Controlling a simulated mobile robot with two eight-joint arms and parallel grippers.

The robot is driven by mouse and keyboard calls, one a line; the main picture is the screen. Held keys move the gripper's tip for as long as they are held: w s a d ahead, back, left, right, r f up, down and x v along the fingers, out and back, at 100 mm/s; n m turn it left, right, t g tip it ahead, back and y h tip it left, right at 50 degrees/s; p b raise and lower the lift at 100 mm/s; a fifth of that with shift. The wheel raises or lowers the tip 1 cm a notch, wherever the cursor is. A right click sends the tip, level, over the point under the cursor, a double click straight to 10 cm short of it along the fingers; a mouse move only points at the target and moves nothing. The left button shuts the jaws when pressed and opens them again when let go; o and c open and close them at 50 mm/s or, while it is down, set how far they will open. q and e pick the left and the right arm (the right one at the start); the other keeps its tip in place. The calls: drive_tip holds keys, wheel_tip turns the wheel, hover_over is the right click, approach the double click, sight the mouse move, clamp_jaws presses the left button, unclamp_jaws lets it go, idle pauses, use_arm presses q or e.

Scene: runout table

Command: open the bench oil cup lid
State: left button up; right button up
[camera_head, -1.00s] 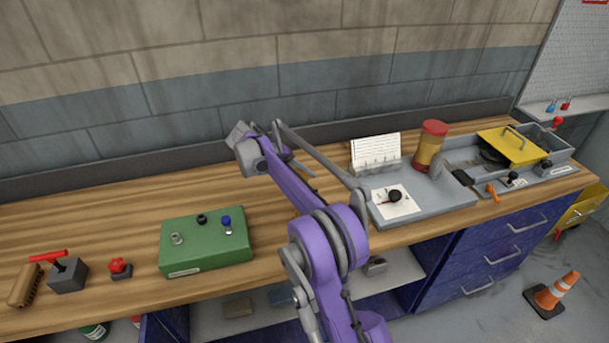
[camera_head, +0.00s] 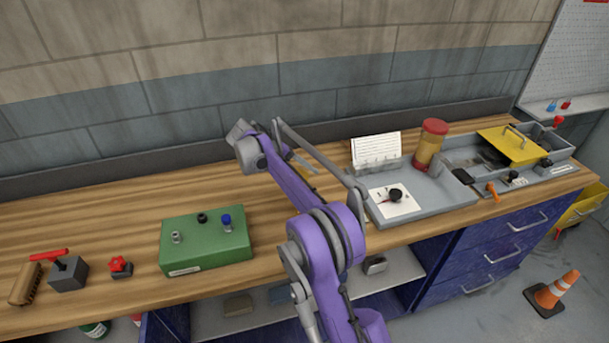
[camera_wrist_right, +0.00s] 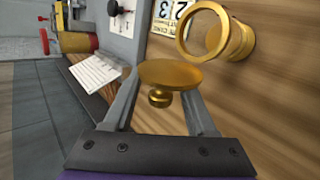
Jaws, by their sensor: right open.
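In the right wrist view, the brass oil cup (camera_wrist_right: 240,40) sits on the wood bench, its round mouth showing. Its brass lid (camera_wrist_right: 172,73), a round disc with a small knob, stands clear of most of the mouth. My right gripper (camera_wrist_right: 160,90) is open, with one finger on each side of the lid and knob. I cannot tell whether the fingers touch the lid. In the head view, my purple arm crosses the bench and mostly hides the cup area; the fingers cannot be made out there. My left gripper is not in view.
A green box (camera_head: 205,240) and a red-handled tool (camera_head: 65,270) are on the bench at left. A grey tray (camera_head: 425,197), a red-lidded jar (camera_head: 430,145), a card holder (camera_head: 376,155) and a yellow-lidded bin (camera_head: 515,145) are at right.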

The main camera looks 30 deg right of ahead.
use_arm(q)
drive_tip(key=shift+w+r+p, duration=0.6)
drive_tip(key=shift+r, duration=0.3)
use_arm(e)
drive_tip(key=v, duration=1.1)
drive_tip(key=shift+d, duration=0.15)
drive_tip(key=shift+s, duration=0.1)
drive_tip(key=s+a+r+n+t+y, duration=0.1)
drive_tip(key=s+a+t+y, duration=0.15)
drive_tip(key=s, duration=0.55)
drive_tip(key=s+a+n+t+y, duration=0.1)
drive_tip(key=s+a+t+y, duration=0.15)
drive_tip(key=s, duration=0.55)
drive_tip(key=s+a+f+t+y, duration=0.1)
drive_tip(key=s+a+f+t, duration=0.1)
drive_tip(key=s+f, duration=0.3)
drive_tip(key=s+a+f+t+y, duration=0.2)
drive_tip(key=s+a+f, duration=0.2)
drive_tip(key=s, duration=0.7)
drive_tip(key=shift+s+a+f+t+y, duration=0.15)
drive_tip(key=shift+s+f+t+y, duration=0.2)
drive_tip(key=shift+f, duration=0.55)
